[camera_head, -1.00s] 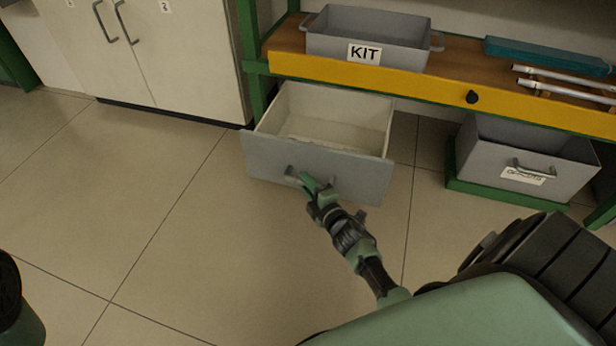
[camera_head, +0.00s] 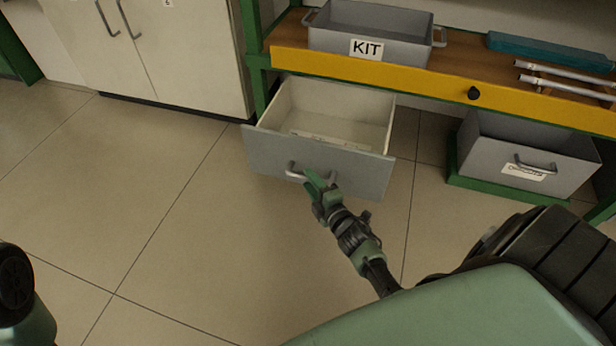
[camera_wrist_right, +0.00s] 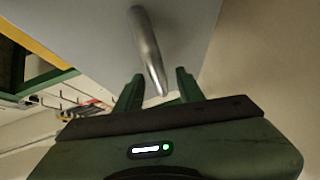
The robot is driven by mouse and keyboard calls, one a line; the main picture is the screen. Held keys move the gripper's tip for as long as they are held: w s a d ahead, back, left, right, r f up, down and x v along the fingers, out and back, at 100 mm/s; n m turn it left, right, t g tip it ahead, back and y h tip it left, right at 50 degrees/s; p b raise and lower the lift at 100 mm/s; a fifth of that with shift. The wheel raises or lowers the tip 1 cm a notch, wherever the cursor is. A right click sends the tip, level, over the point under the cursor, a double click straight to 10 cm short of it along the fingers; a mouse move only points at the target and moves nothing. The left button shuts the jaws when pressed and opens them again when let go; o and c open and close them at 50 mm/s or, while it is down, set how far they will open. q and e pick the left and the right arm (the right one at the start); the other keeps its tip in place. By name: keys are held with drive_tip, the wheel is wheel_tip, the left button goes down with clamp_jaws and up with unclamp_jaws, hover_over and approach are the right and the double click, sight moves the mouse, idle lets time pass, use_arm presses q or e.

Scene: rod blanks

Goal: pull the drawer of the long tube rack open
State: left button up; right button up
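The grey-fronted drawer (camera_head: 262,150) under the left of the bench stands pulled out, its pale inside showing. A pale flat thing, too small to make out, lies inside. Its bar handle (camera_head: 293,170) is on the front and also shows in the right wrist view (camera_wrist_right: 147,45). My right gripper (camera_head: 309,178) is at the handle. In the right wrist view its two fingers (camera_wrist_right: 158,88) stand apart, with the handle bar between them and a gap visible beside it. My left gripper is out of view.
A grey KIT bin (camera_head: 395,48) sits on the bench with its yellow front edge (camera_head: 420,85). White rods (camera_head: 560,75) and a teal bar (camera_head: 545,52) lie to the right. A grey labelled bin (camera_head: 480,160) stands below right. White cabinets (camera_head: 180,60) stand left. The floor (camera_head: 150,220) in front is clear.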

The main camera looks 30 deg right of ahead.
drive_tip(key=s, duration=0.2)
drive_tip(key=s+p, duration=0.1)
drive_tip(key=s, duration=0.1)
drive_tip(key=s+r+p, duration=0.1)
drive_tip(key=s, duration=0.1)
drive_tip(key=shift+a, duration=0.2)
